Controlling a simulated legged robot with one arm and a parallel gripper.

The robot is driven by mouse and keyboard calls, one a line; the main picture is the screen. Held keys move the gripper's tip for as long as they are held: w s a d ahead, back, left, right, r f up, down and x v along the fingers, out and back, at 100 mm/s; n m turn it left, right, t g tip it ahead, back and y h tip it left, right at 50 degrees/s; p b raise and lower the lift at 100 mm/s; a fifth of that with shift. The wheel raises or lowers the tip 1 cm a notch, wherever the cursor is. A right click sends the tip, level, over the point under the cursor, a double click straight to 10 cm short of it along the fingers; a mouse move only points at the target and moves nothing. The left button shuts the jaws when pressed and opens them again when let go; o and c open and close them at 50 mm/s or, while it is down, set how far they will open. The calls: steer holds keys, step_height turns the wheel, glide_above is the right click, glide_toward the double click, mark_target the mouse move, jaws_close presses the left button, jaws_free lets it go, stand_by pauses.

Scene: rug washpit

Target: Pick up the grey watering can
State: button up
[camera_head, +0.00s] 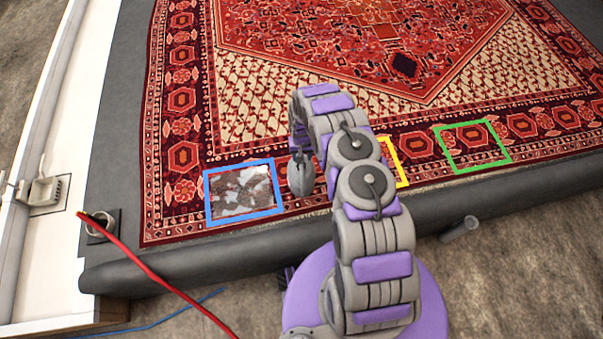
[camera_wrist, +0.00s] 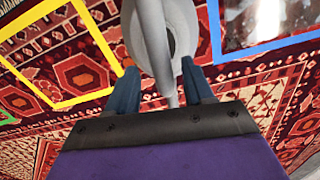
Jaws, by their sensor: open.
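The grey watering can (camera_wrist: 172,22) shows in the wrist view as a smooth rounded grey body with a narrow tapering part pointing down between my fingers. Its top is cut off by the picture edge. My gripper (camera_wrist: 160,68) is open, with one dark blue finger on each side of that narrow part. I cannot tell whether either finger touches it. In the head view, a grey rounded shape at the end of my arm stands over the rug between the blue and yellow outlines; I cannot tell whether it is the can or my wrist.
The patterned red rug (camera_head: 390,35) has blue (camera_head: 208,200), yellow (camera_head: 401,166) and green (camera_head: 472,145) square outlines near its front edge. The blue one surrounds a patchy brown-and-white area. A grey padded curb (camera_head: 150,268) runs along the front. A red cable (camera_head: 150,273) crosses the lower left.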

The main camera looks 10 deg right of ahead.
steer(key=shift+a+r, duration=0.1)
steer(key=shift+a, duration=0.15)
steer(key=c, duration=0.5)
steer(key=shift+d, duration=0.15)
jaws_close()
steer(key=shift+w, duration=0.1)
stand_by(0.3)
